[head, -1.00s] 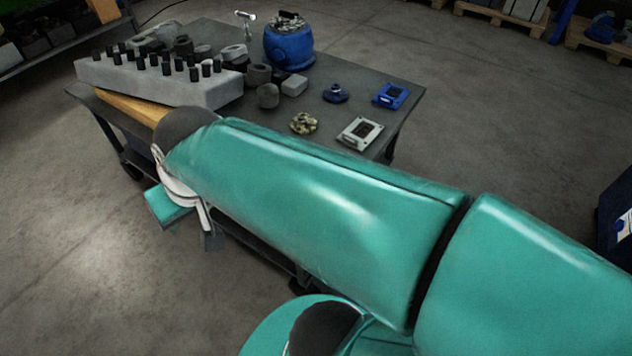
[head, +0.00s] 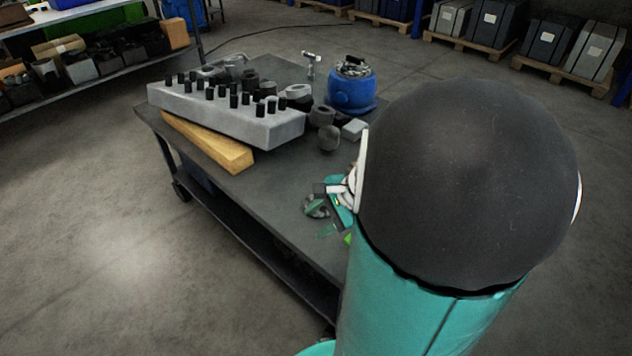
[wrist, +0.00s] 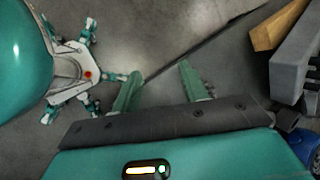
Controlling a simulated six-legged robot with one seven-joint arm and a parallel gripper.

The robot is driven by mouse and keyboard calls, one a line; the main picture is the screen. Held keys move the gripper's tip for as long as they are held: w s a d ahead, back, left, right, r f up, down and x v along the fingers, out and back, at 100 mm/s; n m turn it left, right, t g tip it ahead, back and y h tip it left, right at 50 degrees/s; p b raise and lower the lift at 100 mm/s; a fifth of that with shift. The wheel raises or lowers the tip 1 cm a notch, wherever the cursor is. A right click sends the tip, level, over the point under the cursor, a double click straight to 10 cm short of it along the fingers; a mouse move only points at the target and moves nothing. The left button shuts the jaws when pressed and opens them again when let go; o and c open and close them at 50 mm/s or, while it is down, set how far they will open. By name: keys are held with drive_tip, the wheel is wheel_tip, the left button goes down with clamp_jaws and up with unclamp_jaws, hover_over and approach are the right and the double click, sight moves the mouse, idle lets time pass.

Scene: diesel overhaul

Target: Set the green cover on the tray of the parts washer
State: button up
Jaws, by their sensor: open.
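My gripper (head: 337,234) is low over the near side of the workbench (head: 262,205), partly hidden by my arm in the head view. In the wrist view my gripper (wrist: 160,87) has its two green fingers apart with nothing held between them; the bench edge crosses behind them. No green cover shows now; a pale grey-green cover with a dark opening, seen earlier on the bench, lies in the area my arm now blocks. A mottled round part (head: 316,207) lies on the bench close beside the gripper. The parts washer and its tray are not in view.
On the bench are a grey cylinder head (head: 225,115) with black studs, a wooden block (head: 208,141) and a blue pot (head: 350,92) of parts. Shelving (head: 95,70) stands at left, pallets with boxes behind. The floor at left is clear.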

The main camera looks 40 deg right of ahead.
drive_tip(key=s+d+f+m+t+h, duration=0.2)
drive_tip(key=s+d+f+m, duration=0.45)
drive_tip(key=d+m, duration=0.2)
drive_tip(key=s+d+f+m+t+h, duration=0.1)
drive_tip(key=s+d+f+m, duration=0.4)
drive_tip(key=d+f+m, duration=0.3)
drive_tip(key=shift+n, duration=0.65)
drive_tip(key=x, duration=0.4)
drive_tip(key=d+x, duration=0.1)
drive_tip(key=x, duration=0.3)
drive_tip(key=w+r+x, duration=0.1)
drive_tip(key=x, duration=0.3)
drive_tip(key=shift+w+d+f, duration=0.15)
drive_tip(key=shift+w+f, duration=0.05)
drive_tip(key=shift+w, duration=0.05)
drive_tip(key=shift+c, duration=0.2)
clamp_jaws()
